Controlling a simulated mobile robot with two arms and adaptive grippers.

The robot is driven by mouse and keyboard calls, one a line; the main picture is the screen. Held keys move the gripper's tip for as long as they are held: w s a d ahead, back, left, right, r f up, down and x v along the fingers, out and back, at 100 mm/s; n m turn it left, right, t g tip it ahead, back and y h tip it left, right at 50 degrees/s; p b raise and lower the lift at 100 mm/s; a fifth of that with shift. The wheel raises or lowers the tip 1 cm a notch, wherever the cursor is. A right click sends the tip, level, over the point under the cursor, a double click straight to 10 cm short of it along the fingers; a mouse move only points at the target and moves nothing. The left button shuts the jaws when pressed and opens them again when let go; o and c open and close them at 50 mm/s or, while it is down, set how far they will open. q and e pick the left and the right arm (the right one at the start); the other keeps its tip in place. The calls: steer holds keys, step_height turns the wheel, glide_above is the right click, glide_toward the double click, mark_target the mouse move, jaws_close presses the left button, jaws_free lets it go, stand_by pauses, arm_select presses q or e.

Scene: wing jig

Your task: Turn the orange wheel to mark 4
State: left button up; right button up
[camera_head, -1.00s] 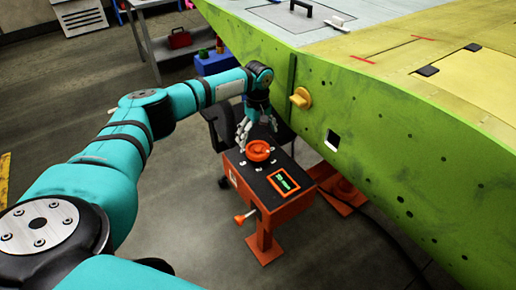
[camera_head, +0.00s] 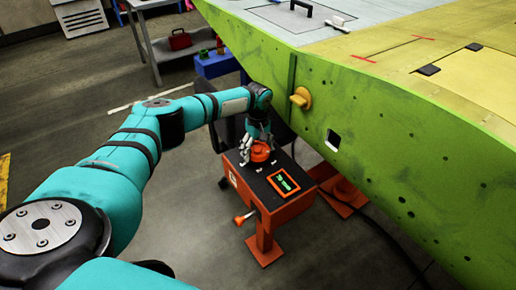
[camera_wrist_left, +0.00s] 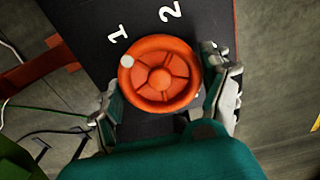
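The orange wheel (camera_head: 260,152) sits on the dark top of an orange pedestal box (camera_head: 290,210). In the left wrist view the wheel (camera_wrist_left: 160,76) is round and spoked, with a pale dot (camera_wrist_left: 127,61) on its rim beside the white numeral 1 (camera_wrist_left: 118,34). Numeral 2 (camera_wrist_left: 170,11) lies farther along; mark 4 cannot be made out. My left gripper (camera_wrist_left: 160,100) is open, its fingers on opposite sides of the wheel; the right finger is very close to the rim, and contact is unclear. It also shows in the head view (camera_head: 258,148). My right gripper is not in view.
A small display (camera_head: 284,182) with green text is on the box top, and an orange knob (camera_head: 243,218) sticks out of its side. The large green wing panel (camera_head: 400,150) stands close on the right. A dark chair is behind the box.

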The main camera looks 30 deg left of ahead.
arm_select(q)
steer(key=c, duration=0.4)
steer(key=shift+r+m+p, duration=0.15)
steer(key=shift+m+p, duration=0.15)
steer(key=shift+p, duration=0.4)
steer(key=m+p, duration=0.1)
steer(key=p, duration=0.1)
steer(key=shift+d+m+p, duration=0.1)
steer(key=shift+m+p, duration=0.25)
steer(key=shift+m, duration=0.05)
steer(key=shift+m+p, duration=0.3)
steer(key=shift+m, duration=1.1)
steer(key=m, duration=0.2)
steer(key=shift+f+m, duration=0.2)
steer(key=shift+m, duration=0.1)
steer(key=m, duration=1.1)
steer(key=shift+m, duration=0.4)
steer(key=m, duration=0.5)
steer(key=m+b, duration=0.1)
steer(key=m, duration=0.4)
steer(key=shift+m, duration=0.4)
steer(key=m, duration=0.5)
steer(key=shift+r+b, duration=0.1)
steer(key=shift+b, duration=0.3)
steer(key=shift+m, duration=0.3)
